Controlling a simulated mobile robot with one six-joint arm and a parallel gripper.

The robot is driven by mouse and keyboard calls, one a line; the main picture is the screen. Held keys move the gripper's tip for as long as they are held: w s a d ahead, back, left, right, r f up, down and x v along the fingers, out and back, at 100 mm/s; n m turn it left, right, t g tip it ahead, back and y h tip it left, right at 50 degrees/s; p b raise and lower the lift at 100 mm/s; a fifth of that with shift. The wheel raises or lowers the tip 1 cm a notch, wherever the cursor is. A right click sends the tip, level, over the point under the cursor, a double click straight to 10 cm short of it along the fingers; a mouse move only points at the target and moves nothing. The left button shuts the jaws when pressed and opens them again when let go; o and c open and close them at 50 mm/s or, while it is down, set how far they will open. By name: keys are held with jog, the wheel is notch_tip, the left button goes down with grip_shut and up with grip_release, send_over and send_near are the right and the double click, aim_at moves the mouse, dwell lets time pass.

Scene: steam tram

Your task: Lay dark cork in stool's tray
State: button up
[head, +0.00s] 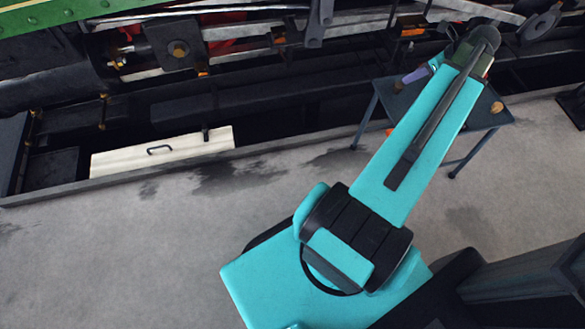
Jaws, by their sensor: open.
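A dark blue-grey stool (483,119) with thin splayed legs stands at the upper right, and my teal arm crosses in front of it. A small round brown piece (497,107) sits near the right side of its top; it looks like a cork, but I cannot tell whether it is the dark one. A purple object (415,75) lies at the left of the top. My arm hides the middle of the stool, and I cannot make out the tray. My gripper is hidden behind the far end of my arm.
Dark machinery with rods and a long ledge (270,172) runs behind the stool. A cream panel with a black handle (160,150) is at the left. A small orange thing (390,132) shows beside my arm. The grey floor (130,250) at the left is clear, with dark stains.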

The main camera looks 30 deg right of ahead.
jog(key=w+a+f+n+g+y, duration=0.15)
jog(key=w+a+f+n, duration=0.3)
jog(key=a+f, duration=0.45)
jog(key=w+a+f+n+g, duration=0.25)
jog(key=a+f+n, duration=0.35)
jog(key=a, duration=0.5)
jog(key=w+a+f+n+g+y, duration=0.1)
jog(key=w+a+f+n, duration=0.35)
jog(key=a+f, duration=0.45)
jog(key=s+a+f+n+g, duration=0.25)
jog(key=a+f+n, duration=0.2)
jog(key=a, duration=0.35)
jog(key=s+a+f+n+g, duration=0.1)
jog(key=s+a+f+n, duration=0.3)
jog(key=a, duration=0.5)
jog(key=s+a+f+n+g+h, duration=0.2)
jog(key=s+a+f+n, duration=0.4)
jog(key=s+a+n, duration=0.3)
jog(key=shift+s+a+n+h, duration=0.25)
jog(key=shift+s+n+h, duration=0.3)
jog(key=shift+n, duration=0.6)
jog(key=shift+r, duration=0.1)
notch_tip(320, 180, up, 17)
jog(key=s+p, duration=0.1)
jog(key=p, duration=1.5)
jog(key=shift+s+g+p, duration=0.15)
jog(key=shift+g+p, duration=0.15)
jog(key=shift+g, duration=0.05)
